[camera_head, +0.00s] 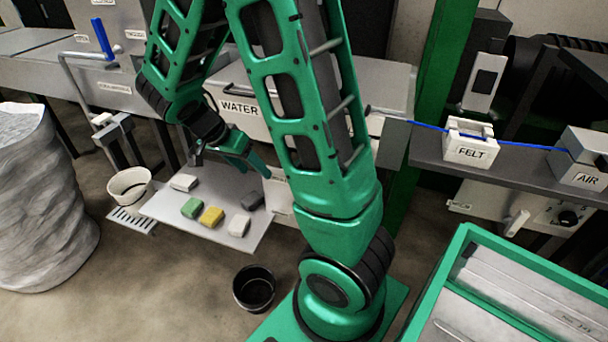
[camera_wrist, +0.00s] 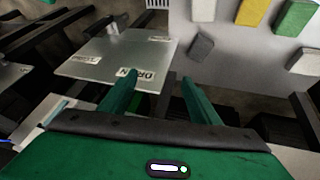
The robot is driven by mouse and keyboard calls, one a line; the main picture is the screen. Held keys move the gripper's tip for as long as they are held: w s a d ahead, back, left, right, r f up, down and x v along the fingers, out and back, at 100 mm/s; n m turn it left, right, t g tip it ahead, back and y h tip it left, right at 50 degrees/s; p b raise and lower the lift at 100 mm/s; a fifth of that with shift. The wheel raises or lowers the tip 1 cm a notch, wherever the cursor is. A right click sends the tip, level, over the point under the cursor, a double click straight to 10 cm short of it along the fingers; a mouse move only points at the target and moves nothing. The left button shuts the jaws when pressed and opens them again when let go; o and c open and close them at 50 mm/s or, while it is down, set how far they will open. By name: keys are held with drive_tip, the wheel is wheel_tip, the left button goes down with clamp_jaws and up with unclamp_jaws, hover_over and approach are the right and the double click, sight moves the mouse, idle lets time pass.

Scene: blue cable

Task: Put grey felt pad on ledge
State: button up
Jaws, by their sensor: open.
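The grey felt pad appears to be the dark grey block (camera_head: 252,200) at the right back edge of a light board (camera_head: 165,208); it also shows in the wrist view (camera_wrist: 200,46), lying flat on the board. My gripper (camera_head: 243,160) is open and empty, above and behind the pad in the head view. In the wrist view its two green fingers (camera_wrist: 158,80) stand apart, with the pad beyond the right fingertip and not between them. No surface is labelled ledge; the dark shelf (camera_head: 428,160) at the right is one candidate.
Green (camera_head: 192,208), yellow (camera_head: 211,216) and white (camera_head: 239,225) blocks lie near the pad.

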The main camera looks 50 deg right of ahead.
drive_tip(key=s+r+n+y, duration=0.2)
drive_tip(key=s+r+n, duration=0.2)
drive_tip(key=s, duration=0.6)
drive_tip(key=s+r+n+t+y, duration=0.1)
drive_tip(key=s+r+n+y, duration=0.2)
drive_tip(key=s, duration=0.7)
wheel_tip(320, 180, up, 2)
drive_tip(key=shift+s+a+r+n+y, duration=0.25)
drive_tip(key=shift+s+a+n+y, duration=0.1)
drive_tip(key=shift+n, duration=0.75)
